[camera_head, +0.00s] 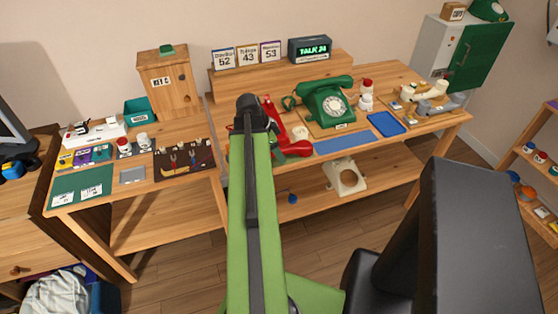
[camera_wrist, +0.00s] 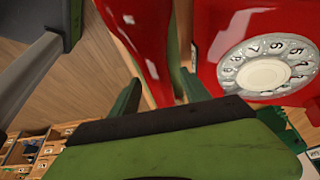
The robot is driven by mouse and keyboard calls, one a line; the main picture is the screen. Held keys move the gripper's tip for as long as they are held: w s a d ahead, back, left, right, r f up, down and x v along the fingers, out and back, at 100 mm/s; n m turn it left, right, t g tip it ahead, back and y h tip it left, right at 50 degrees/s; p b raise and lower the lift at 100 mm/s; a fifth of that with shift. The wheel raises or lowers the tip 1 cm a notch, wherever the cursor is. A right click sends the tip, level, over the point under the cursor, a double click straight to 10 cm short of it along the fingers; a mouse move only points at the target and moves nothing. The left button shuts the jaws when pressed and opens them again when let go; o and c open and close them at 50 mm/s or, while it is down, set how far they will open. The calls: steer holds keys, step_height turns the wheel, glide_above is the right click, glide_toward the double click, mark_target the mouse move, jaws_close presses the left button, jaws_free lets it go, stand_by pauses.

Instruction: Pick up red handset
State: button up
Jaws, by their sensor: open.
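A red handset (camera_wrist: 146,45) runs down from the top of the wrist view, between the two dark green fingers of my gripper (camera_wrist: 158,88). The fingers are open, one on each side of it; I cannot tell whether either touches it. The red dial phone (camera_wrist: 212,35), with its grey dial (camera_wrist: 268,68), is close by on the right. In the head view, red parts of the phone set (camera_head: 294,149) show beside my green arm, which hides much of it.
A green dial phone (camera_head: 327,104) stands right of the red one on the wooden table (camera_head: 405,152). A blue tray (camera_head: 386,124) and a flat blue mat (camera_head: 341,142) lie nearby. A dark tool board (camera_head: 184,161) lies to the left. A wooden riser (camera_head: 233,88) backs the table.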

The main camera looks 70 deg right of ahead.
steer(key=shift+x, duration=0.85)
steer(key=shift+r, duration=0.2)
jaws_close()
